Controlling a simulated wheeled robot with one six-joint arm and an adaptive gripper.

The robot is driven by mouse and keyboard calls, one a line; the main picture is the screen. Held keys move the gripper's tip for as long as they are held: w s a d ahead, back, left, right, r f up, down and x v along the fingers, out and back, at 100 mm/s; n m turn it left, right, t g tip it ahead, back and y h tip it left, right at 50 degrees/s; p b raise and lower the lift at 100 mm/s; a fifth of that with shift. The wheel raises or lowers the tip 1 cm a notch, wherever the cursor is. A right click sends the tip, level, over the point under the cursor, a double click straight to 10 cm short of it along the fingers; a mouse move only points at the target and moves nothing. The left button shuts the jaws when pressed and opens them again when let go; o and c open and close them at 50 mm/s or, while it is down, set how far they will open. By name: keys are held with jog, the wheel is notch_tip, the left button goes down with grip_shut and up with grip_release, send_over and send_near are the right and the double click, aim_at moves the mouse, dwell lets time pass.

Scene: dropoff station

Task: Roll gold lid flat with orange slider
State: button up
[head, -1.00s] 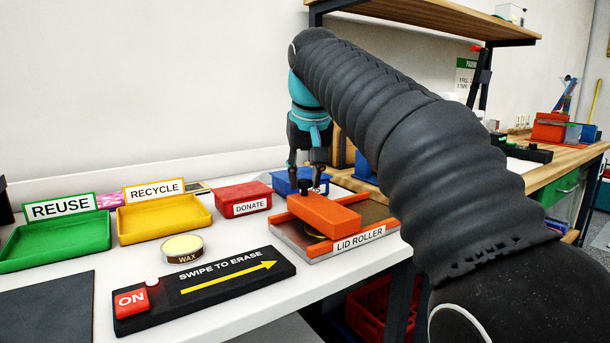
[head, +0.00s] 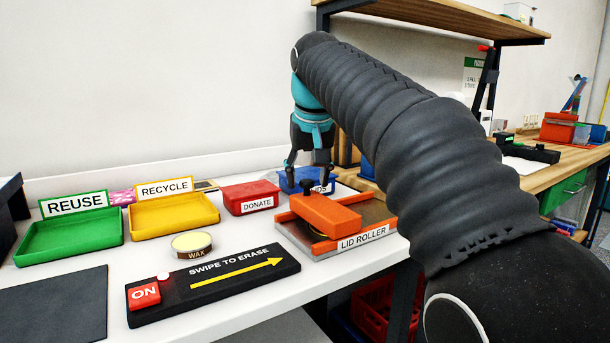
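A thin sliver of the gold lid (head: 318,233) shows at the slider's near left edge; the rest is hidden under the slider. My gripper (head: 308,178) points down near the knob, its two dark fingers spread apart. The knob shows in front of and slightly below the gap between the fingertips. I cannot tell the exact depth between them.
A blue bin (head: 297,182) stands behind the roller, and a red DONATE bin (head: 250,197) to its left. The black SWIPE TO ERASE pad (head: 212,282) and a wax tin (head: 191,245) lie in front left. Yellow (head: 174,214) and green (head: 70,240) trays stand farther left.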

jog(key=shift+a, duration=0.1)
jog(key=v, duration=1.2)
dwell(0.4)
send_near(316, 207)
jog(key=s+d+f, duration=0.4)
jog(key=d+f, duration=0.1)
jog(key=d, duration=0.1)
jog(key=s+d+f, duration=0.1)
jog(key=s+f, duration=0.4)
jog(key=f, duration=0.3)
jog(key=s+d+f+m, duration=0.1)
jog(key=s+d+f, duration=0.1)
jog(key=s+f, duration=0.3)
jog(key=s+d+f+t, duration=0.1)
jog(key=s+f, duration=0.4)
jog(key=f, duration=0.7)
jog(key=shift+d+h, duration=0.3)
jog(key=shift+d, duration=0.15)
